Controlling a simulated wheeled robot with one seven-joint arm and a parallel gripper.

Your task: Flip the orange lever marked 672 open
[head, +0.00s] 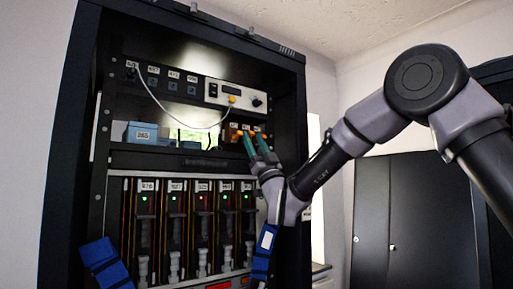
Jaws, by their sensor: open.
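My gripper (254,137) is open, its teal fingers pointing up at the right end of the rack's middle shelf. Small orange parts (237,136) show right beside the fingertips, in front of a brown-orange unit (231,129). Whether the fingers touch them I cannot tell. The labels there are too small to read, so I cannot tell which one is marked 672 or how its lever stands. My fingers and wrist cover part of that area.
The black rack (302,110) frames the shelves. A blue box (141,133) marked 265 sits left on the middle shelf. A white cable (160,103) hangs across from the panel above. Below are several slotted modules (174,215) with lights. Black cabinets (405,215) stand at right.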

